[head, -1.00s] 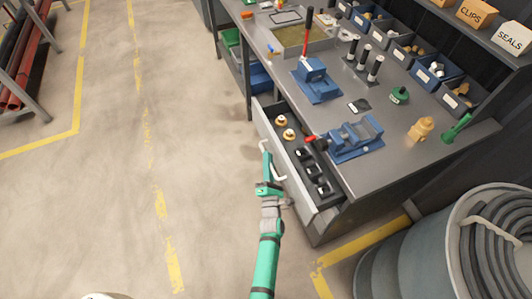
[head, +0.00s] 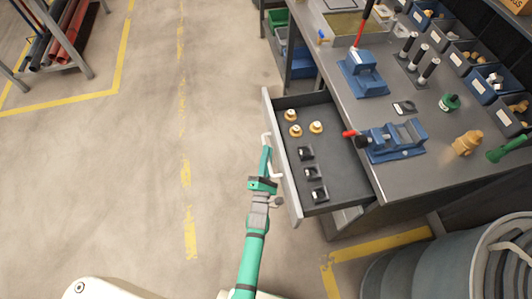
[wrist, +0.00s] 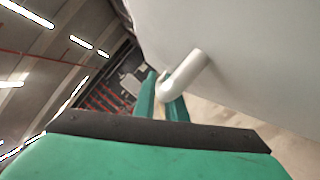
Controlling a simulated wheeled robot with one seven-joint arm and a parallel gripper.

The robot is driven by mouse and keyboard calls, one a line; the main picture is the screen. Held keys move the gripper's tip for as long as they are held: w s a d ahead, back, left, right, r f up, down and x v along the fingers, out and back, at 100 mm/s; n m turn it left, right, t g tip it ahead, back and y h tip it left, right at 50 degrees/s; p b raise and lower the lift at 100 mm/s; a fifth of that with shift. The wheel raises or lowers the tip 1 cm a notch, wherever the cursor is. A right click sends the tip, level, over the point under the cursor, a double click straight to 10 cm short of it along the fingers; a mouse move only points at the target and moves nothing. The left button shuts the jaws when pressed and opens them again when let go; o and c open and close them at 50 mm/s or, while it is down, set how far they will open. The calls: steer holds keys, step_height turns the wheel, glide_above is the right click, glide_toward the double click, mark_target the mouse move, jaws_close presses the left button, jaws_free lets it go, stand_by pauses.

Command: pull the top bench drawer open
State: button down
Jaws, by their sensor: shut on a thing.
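The top bench drawer (head: 336,146) is pulled well out from the bench in the head view. Its inside shows several brass fittings and a row of small black parts. The drawer has a grey front panel (head: 284,165) with a pale bar handle (head: 266,141). My green gripper (head: 267,160) is at the handle, in front of the drawer face. In the wrist view the two green fingers (wrist: 160,95) are closed around the handle's light grey bar (wrist: 185,75), close to the front panel.
On the bench top (head: 350,112) stand a blue vise (head: 395,140) with a red-tipped lever, a blue press (head: 362,72) and a brass fitting (head: 467,143). A large hose reel drum (head: 430,270) stands at lower right. The floor left of the drawer is clear.

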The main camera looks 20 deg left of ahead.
steer(key=shift+d, duration=0.1)
steer(key=c, duration=2.1)
jaws_free()
steer(key=v, duration=1.1)
steer(key=s+d+r+m+g+h, duration=0.1)
steer(key=s+d+r+m, duration=0.3)
steer(key=s+m, duration=0.4)
steer(key=s+d+r+m+g+h, duration=0.1)
steer(key=s+d+r+m+g, duration=0.1)
steer(key=s+d+r+m, duration=0.2)
steer(key=s+d+r+m+g+h, duration=0.1)
steer(key=s+d+r+m, duration=0.3)
steer(key=s+r+m, duration=0.3)
steer(key=shift+s+d+r+m+g+h, duration=0.1)
steer(key=shift+s+r+m+g+h, duration=0.1)
steer(key=shift+s+m, duration=1.45)
steer(key=shift+s+r+m+g+h, duration=0.15)
steer(key=shift+s+m, duration=1.1)
steer(key=shift+m, duration=0.7)
